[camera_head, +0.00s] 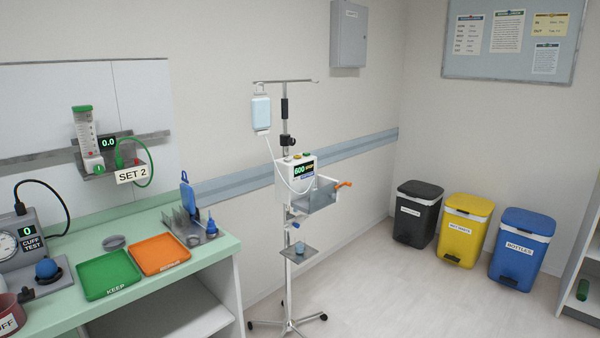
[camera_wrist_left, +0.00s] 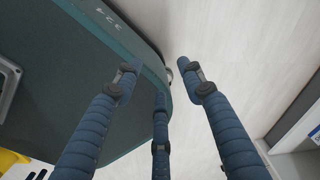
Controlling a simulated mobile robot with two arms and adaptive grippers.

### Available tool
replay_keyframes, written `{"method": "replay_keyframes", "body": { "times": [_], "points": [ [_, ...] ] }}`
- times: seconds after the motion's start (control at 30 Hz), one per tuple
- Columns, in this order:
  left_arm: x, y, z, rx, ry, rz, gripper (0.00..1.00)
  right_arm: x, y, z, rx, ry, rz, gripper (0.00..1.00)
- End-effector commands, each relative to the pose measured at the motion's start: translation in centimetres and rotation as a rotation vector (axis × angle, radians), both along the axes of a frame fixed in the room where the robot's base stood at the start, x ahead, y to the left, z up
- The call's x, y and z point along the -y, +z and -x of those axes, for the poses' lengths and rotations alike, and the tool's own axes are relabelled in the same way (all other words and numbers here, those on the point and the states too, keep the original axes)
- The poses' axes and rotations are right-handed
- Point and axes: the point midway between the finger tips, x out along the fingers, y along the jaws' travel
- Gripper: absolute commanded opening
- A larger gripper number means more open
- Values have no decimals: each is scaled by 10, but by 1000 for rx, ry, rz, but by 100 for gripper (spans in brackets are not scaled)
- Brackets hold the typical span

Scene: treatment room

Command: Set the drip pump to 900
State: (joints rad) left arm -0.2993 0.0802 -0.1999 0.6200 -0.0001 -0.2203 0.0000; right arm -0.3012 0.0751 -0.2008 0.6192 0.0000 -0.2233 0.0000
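The drip pump (camera_head: 297,168) is a white box on a wheeled drip stand (camera_head: 287,261) in the middle of the head view. Its dark display (camera_head: 303,170) reads 600 in green digits. Small coloured buttons sit on its top edge. An orange handle (camera_head: 343,184) sticks out at the right, beside a grey translucent tray (camera_head: 317,195). A fluid bag (camera_head: 261,112) hangs from the stand, with a tube running to the pump. My left gripper (camera_wrist_left: 160,84) shows only in the left wrist view, its blue fingers spread and empty. My right gripper is in neither view.
A green-topped counter (camera_head: 205,254) with green (camera_head: 107,288) and orange (camera_head: 168,269) trays stands left of the stand. Black (camera_head: 413,219), yellow (camera_head: 459,237) and blue (camera_head: 514,251) bins stand at the right. The floor before the stand is clear.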

Motion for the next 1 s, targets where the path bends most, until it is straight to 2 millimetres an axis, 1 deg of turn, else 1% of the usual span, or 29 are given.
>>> {"method": "replay_keyframes", "body": {
  "times": [0.03, 0.1, 0.2, 0.37, 0.6, 1.0],
  "points": [
    [0, 0, 3, -4, 0, -1, 32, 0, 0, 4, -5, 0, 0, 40],
    [0, 0, 6, -8, -1, -1, 18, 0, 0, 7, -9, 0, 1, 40],
    [-1, -1, 9, -13, -1, -2, 0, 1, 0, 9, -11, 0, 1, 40],
    [-1, -1, 8, -12, -1, -2, 0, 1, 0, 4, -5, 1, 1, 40],
    [0, 0, 2, -2, -1, 0, 0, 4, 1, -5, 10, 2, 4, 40],
    [0, 0, -2, 3, -1, 1, 0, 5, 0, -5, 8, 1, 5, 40]
  ]
}}
